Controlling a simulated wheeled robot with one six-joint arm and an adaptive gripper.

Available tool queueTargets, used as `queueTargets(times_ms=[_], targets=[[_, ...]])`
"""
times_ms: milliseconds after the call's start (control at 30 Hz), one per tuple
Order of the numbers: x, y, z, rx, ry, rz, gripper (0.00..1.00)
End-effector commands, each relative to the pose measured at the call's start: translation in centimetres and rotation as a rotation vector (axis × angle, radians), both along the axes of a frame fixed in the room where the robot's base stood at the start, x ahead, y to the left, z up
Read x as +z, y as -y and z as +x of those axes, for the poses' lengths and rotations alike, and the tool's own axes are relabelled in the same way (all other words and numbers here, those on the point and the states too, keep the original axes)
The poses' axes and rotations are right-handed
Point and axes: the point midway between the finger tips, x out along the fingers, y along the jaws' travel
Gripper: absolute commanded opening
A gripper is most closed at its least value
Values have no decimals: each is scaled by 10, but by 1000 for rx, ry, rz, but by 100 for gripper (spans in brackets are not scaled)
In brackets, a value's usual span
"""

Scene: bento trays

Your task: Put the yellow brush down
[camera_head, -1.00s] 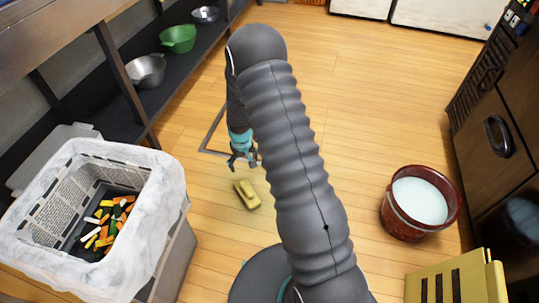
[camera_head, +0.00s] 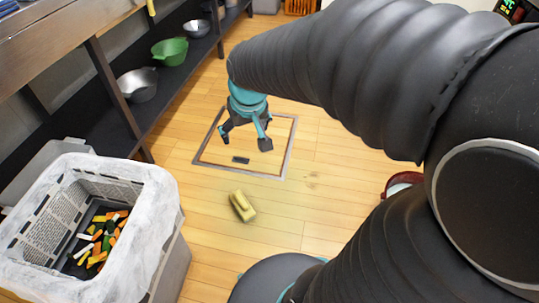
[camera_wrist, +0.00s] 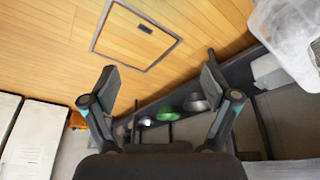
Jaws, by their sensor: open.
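The yellow brush (camera_head: 242,206) lies on the wooden floor, to the right of the lined bin and in front of the framed floor hatch. My gripper (camera_head: 246,140) is open and empty, raised above the hatch area and apart from the brush. In the wrist view the two fingers of my gripper (camera_wrist: 157,95) stand wide apart with nothing between them. The brush does not show in the wrist view.
A white-lined bin (camera_head: 165,215) with cut vegetables stands at left. A floor hatch (camera_head: 285,160) lies behind the brush. A shelf holds a green colander (camera_head: 170,50) and metal bowls (camera_head: 138,84). My arm partly hides a red bucket (camera_head: 402,182) at right.

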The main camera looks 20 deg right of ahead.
Motion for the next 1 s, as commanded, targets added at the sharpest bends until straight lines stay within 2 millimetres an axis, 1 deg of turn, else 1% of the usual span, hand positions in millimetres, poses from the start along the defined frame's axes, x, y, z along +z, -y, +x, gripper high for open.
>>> queueTargets(times_ms=[33,200,300,400,500,600,700,1000], targets=[[12,0,-15,-4,21,1,87],[36,0,-65,-19,71,7,87],[45,0,-93,-27,98,11,87],[50,0,-117,-34,122,14,87],[52,0,-135,-40,139,17,87],[53,1,-145,-43,147,19,87],[53,2,-150,-45,151,20,87],[55,1,-150,-45,150,20,87]])
